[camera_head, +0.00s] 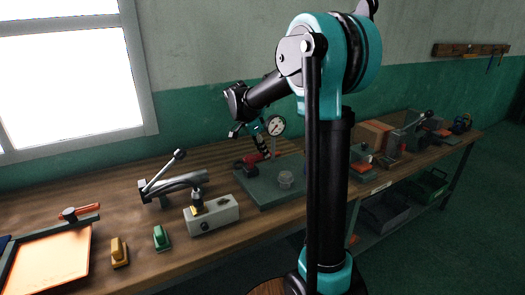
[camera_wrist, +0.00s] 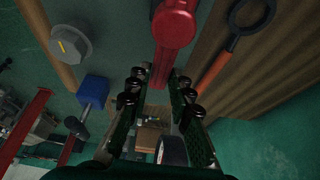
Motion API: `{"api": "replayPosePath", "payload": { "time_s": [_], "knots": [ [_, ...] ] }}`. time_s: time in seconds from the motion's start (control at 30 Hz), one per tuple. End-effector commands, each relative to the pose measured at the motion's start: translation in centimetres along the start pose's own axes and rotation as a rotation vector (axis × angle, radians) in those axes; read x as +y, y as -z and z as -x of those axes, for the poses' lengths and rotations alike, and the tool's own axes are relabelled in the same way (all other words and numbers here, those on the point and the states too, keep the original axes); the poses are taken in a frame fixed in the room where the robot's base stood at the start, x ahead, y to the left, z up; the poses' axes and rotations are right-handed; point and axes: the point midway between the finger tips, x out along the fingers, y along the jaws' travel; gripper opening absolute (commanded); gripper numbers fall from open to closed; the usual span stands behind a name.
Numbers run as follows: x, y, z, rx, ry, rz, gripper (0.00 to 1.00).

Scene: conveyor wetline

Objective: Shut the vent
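My gripper (camera_wrist: 159,88) is open in the wrist view, its two dark fingers apart. A red lever (camera_wrist: 174,30) with a rounded end lies beyond and in line with the gap between the fingertips; I cannot tell whether they touch it. A grey faceted knob (camera_wrist: 70,40) with a yellow mark is to the left. In the head view my gripper (camera_head: 250,130) hangs over a green base plate (camera_head: 262,197), beside a round gauge (camera_head: 275,126). The plate carries a red part (camera_head: 250,161) and a grey knob (camera_head: 286,178). Which part is the vent is not clear.
A blue block (camera_wrist: 93,91) and a ring-ended tool (camera_wrist: 232,40) flank the fingers. On the bench are a lever clamp (camera_head: 172,182), a grey box (camera_head: 212,215), yellow (camera_head: 119,252) and green (camera_head: 161,238) pieces, and an orange-faced tray (camera_head: 50,262). My arm hides part of the bench.

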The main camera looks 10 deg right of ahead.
Motion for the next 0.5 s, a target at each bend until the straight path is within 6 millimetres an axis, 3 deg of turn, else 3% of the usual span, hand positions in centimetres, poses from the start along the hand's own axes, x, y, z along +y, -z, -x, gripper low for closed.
{"api": "replayPosePath", "payload": {
  "time_s": [0.17, 0.5],
  "knots": [
    [0.05, 0.00, -0.01, 0.000, -0.001, 0.001, 0.41],
    [0.02, 0.00, 0.37, 0.000, 0.000, 0.002, 0.41]
  ]
}}
